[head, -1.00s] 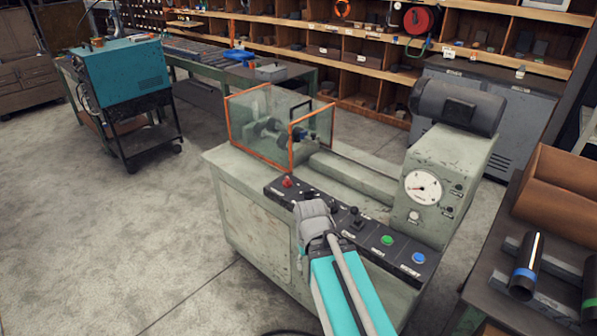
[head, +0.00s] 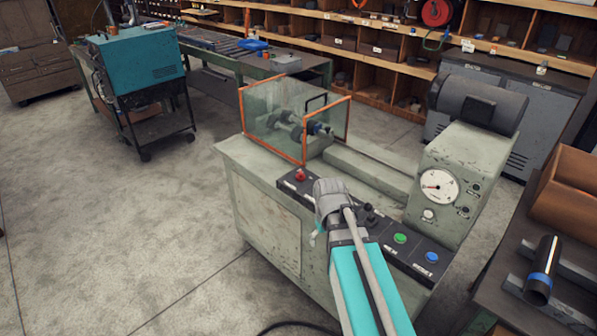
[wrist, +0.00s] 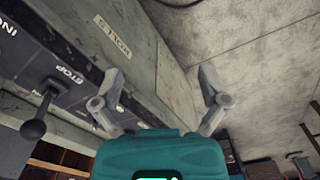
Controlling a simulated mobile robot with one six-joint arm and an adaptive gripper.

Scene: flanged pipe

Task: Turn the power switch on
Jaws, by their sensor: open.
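The black control panel (head: 412,258) runs along the front top edge of the grey-green machine. It carries a red button (head: 300,175), a green button (head: 400,238), a blue button (head: 432,257) and small black levers (head: 369,208). I cannot tell which control is the power switch; the arm hides part of the panel. In the wrist view, a black ball-ended lever (wrist: 33,130) stands at left near a "STOP" label. My gripper (wrist: 161,80) is open and empty, its fingers spread before the machine's front face, right of the lever.
A glass guard with orange edges (head: 304,132) stands on the machine's left end. A gauge housing (head: 450,180) rises at right. A side table at right holds a dark pipe with a blue band (head: 541,270).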

